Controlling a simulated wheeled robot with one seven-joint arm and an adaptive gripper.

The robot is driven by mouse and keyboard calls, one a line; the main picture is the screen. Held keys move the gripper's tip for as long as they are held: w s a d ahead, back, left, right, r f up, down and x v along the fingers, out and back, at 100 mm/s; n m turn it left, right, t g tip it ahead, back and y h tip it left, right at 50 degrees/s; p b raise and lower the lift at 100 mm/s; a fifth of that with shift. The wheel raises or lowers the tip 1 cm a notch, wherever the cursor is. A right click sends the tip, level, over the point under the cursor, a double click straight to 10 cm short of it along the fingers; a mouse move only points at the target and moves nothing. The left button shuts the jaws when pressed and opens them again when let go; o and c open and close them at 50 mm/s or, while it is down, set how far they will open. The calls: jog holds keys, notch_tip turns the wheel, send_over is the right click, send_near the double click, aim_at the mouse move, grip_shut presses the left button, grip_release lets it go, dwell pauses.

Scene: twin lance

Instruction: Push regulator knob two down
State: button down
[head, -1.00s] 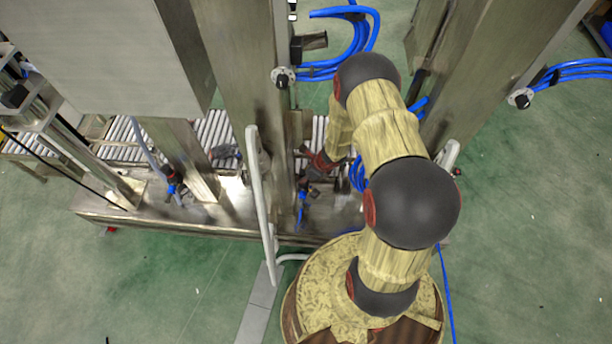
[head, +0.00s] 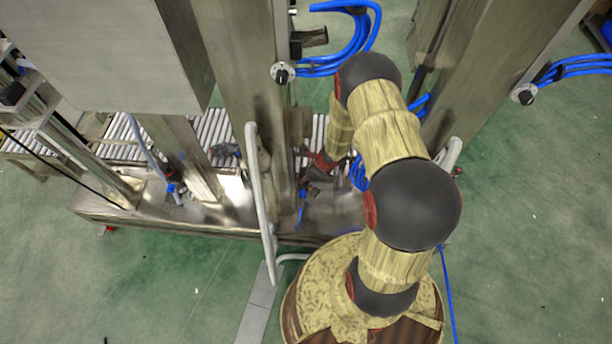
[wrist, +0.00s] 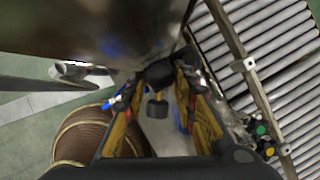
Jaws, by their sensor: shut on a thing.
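My gripper (wrist: 160,82) has its two yellow-sided fingers on either side of a dark round knob (wrist: 158,73) in the wrist view. It is shut on this knob, beside the steel column. A smaller dark and yellowish part (wrist: 157,106) shows below the knob between the fingers. In the head view my gripper (head: 316,164) is small and partly hidden at the column's right side. A regulator with blue fittings (head: 302,192) shows just below it. Another blue-fitted regulator (head: 173,188) stands farther left. I cannot read any numbering on them.
The steel column (head: 246,90) and a pale handrail (head: 262,205) stand close to the left of my arm. Blue hoses (head: 345,45) hang above. A roller conveyor (wrist: 270,45) lies at the right in the wrist view. Green floor is open at the right.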

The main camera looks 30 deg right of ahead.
jog(key=shift+f, duration=0.1)
jog(key=c, duration=1.4)
grip_release()
jog(key=shift+d, duration=0.1)
jog(key=v, duration=1.1)
jog(key=shift+s+r, duration=0.2)
jog(key=shift+r, duration=0.15)
